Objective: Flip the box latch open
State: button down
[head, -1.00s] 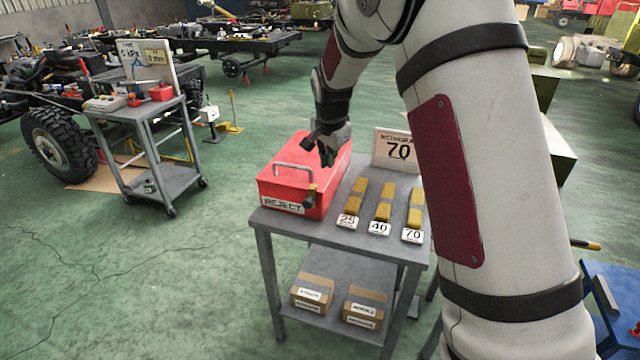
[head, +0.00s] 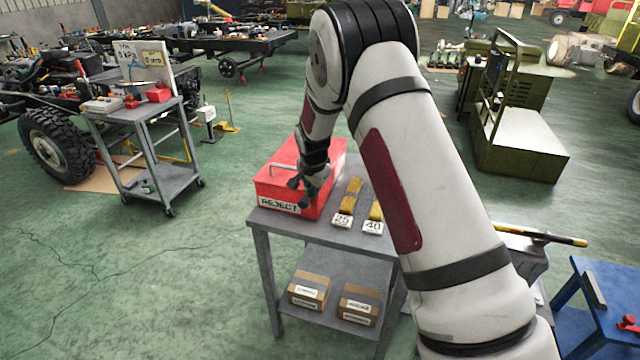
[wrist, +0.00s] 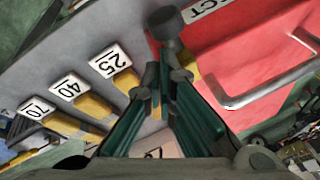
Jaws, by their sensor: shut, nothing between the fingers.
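The red box (head: 277,183) marked REJECT stands on the left of the grey cart's top. Its grey handle shows on the lid in the wrist view (wrist: 262,92). The latch (wrist: 167,24) is a dark round knob on a short stem at the box's front, with yellow metal near its base.
Green floor lies left.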

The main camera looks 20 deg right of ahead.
jog(key=shift+s+a+f+t+h+p, duration=0.15)
jog(key=shift+s+a+t+h+p, duration=0.25)
jog(key=shift+t+p, duration=0.2)
dwell(0.9)
jog(key=shift+s+a+f+p, duration=0.15)
jog(key=shift+s+a+p, duration=0.1)
jog(key=shift+s+p, duration=0.15)
jog(key=n+t+h+b, duration=0.1)
jog(key=t+h+b, duration=0.1)
jog(key=t+h, duration=0.45)
send_near(309, 207)
jog(key=shift+w+d+f+t+y, duration=0.1)
jog(key=shift+d+f+t+y, duration=0.2)
jog(key=shift+d+f+t, duration=0.35)
jog(key=shift+w+d+f+t+y, duration=0.1)
jog(key=shift+d+f+t+y, duration=0.3)
jog(key=shift+d, duration=0.4)
jog(key=shift+f, duration=0.15)
